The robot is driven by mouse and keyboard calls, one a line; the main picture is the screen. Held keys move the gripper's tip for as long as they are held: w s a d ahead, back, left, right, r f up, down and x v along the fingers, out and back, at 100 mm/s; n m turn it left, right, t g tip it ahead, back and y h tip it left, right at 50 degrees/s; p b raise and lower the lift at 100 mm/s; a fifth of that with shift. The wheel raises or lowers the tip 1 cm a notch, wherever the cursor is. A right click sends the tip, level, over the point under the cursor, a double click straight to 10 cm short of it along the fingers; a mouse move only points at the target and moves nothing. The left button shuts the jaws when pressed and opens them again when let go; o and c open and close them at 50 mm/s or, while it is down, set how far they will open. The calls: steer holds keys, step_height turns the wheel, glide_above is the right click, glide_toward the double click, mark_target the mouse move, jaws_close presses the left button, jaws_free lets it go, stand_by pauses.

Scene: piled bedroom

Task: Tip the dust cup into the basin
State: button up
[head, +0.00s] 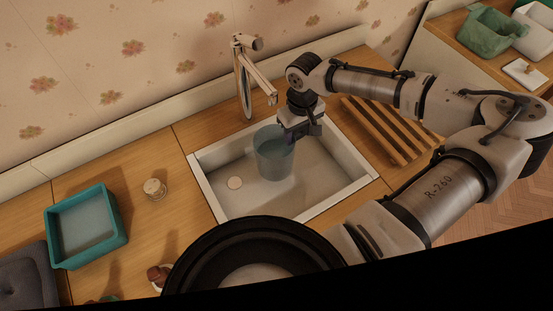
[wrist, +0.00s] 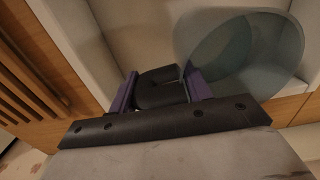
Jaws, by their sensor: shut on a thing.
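The dust cup (head: 273,155) is a translucent blue-grey tumbler that stands about upright in the head view, over the white basin (head: 236,207). My gripper (head: 296,132) is at its right side. In the wrist view my gripper (wrist: 162,88) has its purple fingers closed on a dark handle piece of the dust cup (wrist: 245,45). The cup's wide rim shows there. I cannot tell what is inside it. A pale wall of the basin (wrist: 135,30) lies behind in the wrist view. Whether the cup's base touches the basin floor is unclear.
A chrome tap (head: 244,80) stands behind the basin, near the cup. A slatted wooden rack (head: 392,132) lies to the right. A black round object (head: 205,247) covers the front edge.

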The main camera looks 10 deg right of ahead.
steer(key=shift+r+p, duration=0.55)
steer(key=shift+r, duration=1.7)
steer(key=shift+w+d, duration=0.15)
